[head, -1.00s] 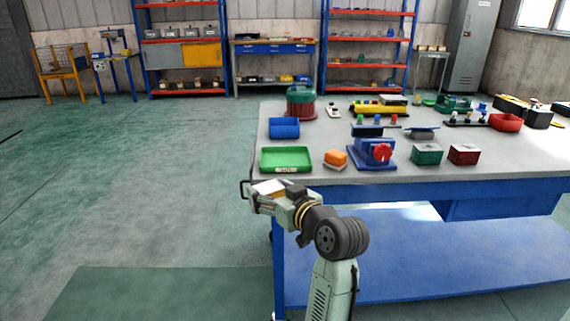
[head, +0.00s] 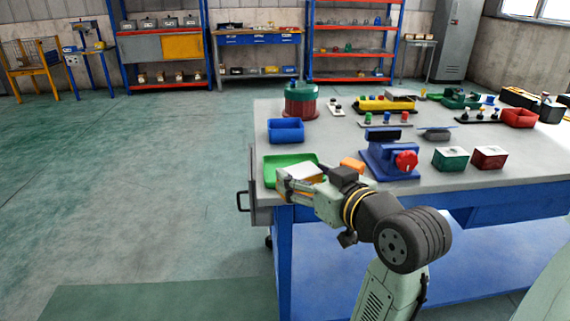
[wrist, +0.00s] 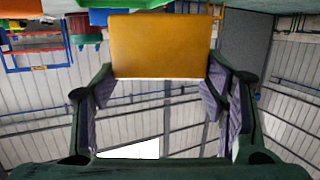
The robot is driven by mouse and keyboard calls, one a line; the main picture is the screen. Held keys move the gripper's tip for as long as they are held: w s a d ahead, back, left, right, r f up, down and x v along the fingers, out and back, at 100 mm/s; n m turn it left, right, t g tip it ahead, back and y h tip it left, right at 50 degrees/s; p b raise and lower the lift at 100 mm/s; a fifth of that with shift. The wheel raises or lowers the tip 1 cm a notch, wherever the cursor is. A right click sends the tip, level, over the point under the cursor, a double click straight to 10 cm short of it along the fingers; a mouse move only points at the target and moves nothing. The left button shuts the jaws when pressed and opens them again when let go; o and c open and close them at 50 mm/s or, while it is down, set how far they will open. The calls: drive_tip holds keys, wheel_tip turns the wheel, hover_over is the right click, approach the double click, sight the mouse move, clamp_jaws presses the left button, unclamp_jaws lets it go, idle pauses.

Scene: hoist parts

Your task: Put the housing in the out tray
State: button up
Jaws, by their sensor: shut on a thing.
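My gripper (head: 287,183) is at the table's front left edge, in front of and partly over the green tray (head: 290,158) in the head view. It is shut on the housing, a boxy part with a yellow-orange face (wrist: 160,45) in the wrist view, with a finger pad at each side. In the head view the housing (head: 306,171) shows only a pale top among the fingers. The arm hides the tray's front and right part. I cannot tell whether the housing touches the tray.
A blue bin (head: 286,131) stands behind the tray. An orange block (head: 352,163) lies to the right, partly hidden by my arm, beside a blue vise-like device (head: 388,155). Green (head: 450,159) and red (head: 489,157) boxes stand farther right. The floor at left is clear.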

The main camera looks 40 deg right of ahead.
drive_tip(key=w+d+p, duration=0.1)
drive_tip(key=w+d, duration=0.2)
drive_tip(key=w, duration=0.1)
drive_tip(key=w+d+p, duration=0.1)
drive_tip(key=w+d, duration=0.1)
drive_tip(key=w, duration=0.2)
drive_tip(key=w+d+f+p, duration=0.1)
drive_tip(key=w+d, duration=0.2)
drive_tip(key=w, duration=0.2)
drive_tip(key=shift+d+f+p, duration=0.1)
drive_tip(key=shift+d+p, duration=0.25)
drive_tip(key=shift+f, duration=0.15)
wheel_tip(320, 180, down, 3)
drive_tip(key=shift+p, duration=0.6)
drive_tip(key=shift+f, duration=0.15)
drive_tip(key=shift+f, duration=0.1)
drive_tip(key=shift+f, duration=0.15)
drive_tip(key=o, duration=1.4)
drive_tip(key=shift+o, duration=0.2)
